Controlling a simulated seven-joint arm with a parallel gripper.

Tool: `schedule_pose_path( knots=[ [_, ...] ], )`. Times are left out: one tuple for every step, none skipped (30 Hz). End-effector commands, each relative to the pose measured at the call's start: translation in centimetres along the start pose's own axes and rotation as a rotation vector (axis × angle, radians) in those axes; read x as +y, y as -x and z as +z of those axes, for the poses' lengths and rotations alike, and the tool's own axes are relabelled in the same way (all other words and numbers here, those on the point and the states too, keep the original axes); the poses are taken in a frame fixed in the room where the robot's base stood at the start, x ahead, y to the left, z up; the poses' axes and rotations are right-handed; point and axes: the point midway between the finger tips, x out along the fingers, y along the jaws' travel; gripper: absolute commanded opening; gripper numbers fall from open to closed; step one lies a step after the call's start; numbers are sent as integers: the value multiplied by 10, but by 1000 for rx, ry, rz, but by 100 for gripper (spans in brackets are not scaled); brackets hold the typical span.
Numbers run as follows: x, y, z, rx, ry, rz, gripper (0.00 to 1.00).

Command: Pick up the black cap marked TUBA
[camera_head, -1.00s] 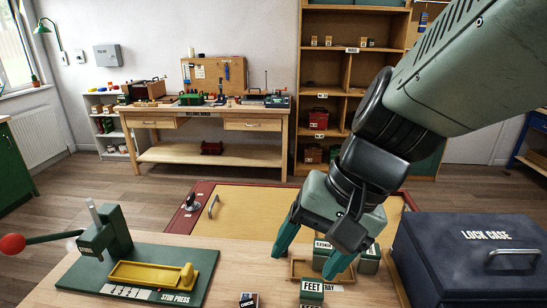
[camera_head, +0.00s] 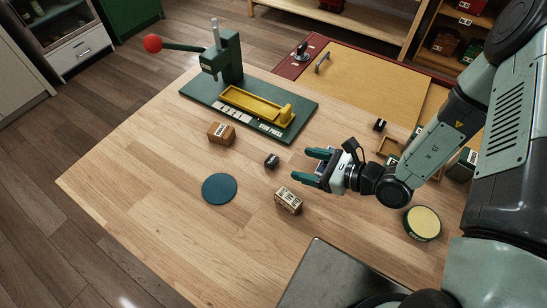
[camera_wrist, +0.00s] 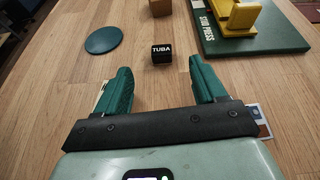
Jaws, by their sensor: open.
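The small black cap marked TUBA (camera_wrist: 161,54) stands on the wooden table, straight ahead of my fingertips in the wrist view. In the head view the black cap (camera_head: 271,161) sits left of my gripper, between a brown box and the fingers. My gripper (camera_head: 314,168) is open and empty, low over the table, with its green fingers pointing at the cap. In the wrist view the two fingers (camera_wrist: 157,75) are spread, with the cap beyond their tips and apart from them. The lettering is not readable in the head view.
The green stud press (camera_head: 249,105) with its yellow tray stands behind the cap. A brown box (camera_head: 221,133), a teal disc (camera_head: 219,189) and another labelled box (camera_head: 288,200) lie around it. A second small black block (camera_head: 380,125) is farther right. The front left table is clear.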

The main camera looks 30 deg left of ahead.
Motion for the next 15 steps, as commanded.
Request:
schedule_pose_path(
  knots=[
    [4, -5, -10, 3, -35, -13, 70],
    [6, -7, -14, 6, -50, -21, 70],
    [7, -9, -18, 8, -64, -28, 70],
    [7, -10, -20, 10, -73, -33, 70],
    [8, -11, -22, 11, -78, -36, 70],
    [8, -14, -23, 12, -82, -38, 70],
    [8, -18, -23, 12, -84, -38, 70],
    [8, -22, -24, 12, -85, -38, 70],
    [8, -28, -24, 12, -85, -37, 70],
    [8, -33, -24, 12, -84, -36, 70],
    [8, -38, -24, 12, -84, -37, 70],
    [8, -45, -24, 12, -84, -37, 70],
    [8, -49, -24, 12, -83, -36, 70],
    [7, -54, -24, 13, -83, -37, 70],
    [7, -58, -24, 13, -83, -37, 70]
  ],
)
